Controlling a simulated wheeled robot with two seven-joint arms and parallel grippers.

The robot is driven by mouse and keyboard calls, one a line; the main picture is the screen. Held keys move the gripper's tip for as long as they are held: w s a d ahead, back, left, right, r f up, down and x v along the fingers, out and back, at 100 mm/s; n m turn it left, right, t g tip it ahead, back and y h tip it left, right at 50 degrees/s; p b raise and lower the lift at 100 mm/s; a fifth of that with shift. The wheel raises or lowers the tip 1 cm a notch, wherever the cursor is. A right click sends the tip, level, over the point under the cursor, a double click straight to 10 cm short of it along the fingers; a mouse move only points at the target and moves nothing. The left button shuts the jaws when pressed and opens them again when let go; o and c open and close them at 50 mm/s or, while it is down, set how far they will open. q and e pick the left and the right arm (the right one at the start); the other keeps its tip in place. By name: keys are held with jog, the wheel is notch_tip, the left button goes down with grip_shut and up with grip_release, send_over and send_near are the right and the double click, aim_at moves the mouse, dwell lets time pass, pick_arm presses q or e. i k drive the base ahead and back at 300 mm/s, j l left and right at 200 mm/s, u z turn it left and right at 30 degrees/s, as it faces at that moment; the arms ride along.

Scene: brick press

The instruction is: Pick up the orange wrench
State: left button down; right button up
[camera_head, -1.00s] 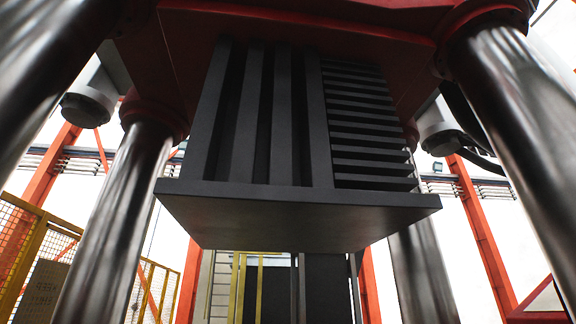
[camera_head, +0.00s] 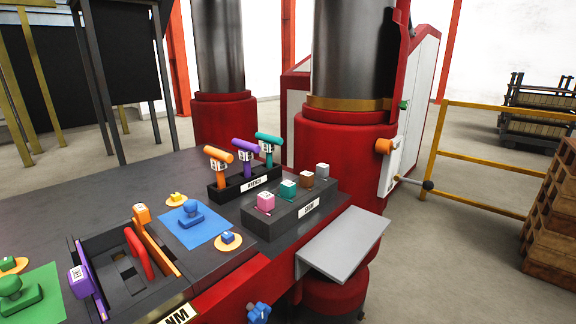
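An orange T-handled tool (camera_head: 219,155) stands upright at the left end of a black rack (camera_head: 232,190) on the table. It has a white label below its handle. A purple one (camera_head: 245,145) and a teal one (camera_head: 268,138) stand to its right. I cannot tell from shape or labels which orange tool is the wrench. Neither of my grippers is in view.
A dark stand (camera_head: 292,219) with several coloured blocks is in front of the rack. Blue (camera_head: 205,222) and green (camera_head: 35,303) mats hold stamp-like pieces. A grey shelf (camera_head: 343,243) juts out at right. Thick press columns (camera_head: 347,60) rise behind; floor is open at right.

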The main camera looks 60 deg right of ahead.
aim_at(221, 160)
jog(key=z, duration=1.5)
jog(key=k, duration=0.05)
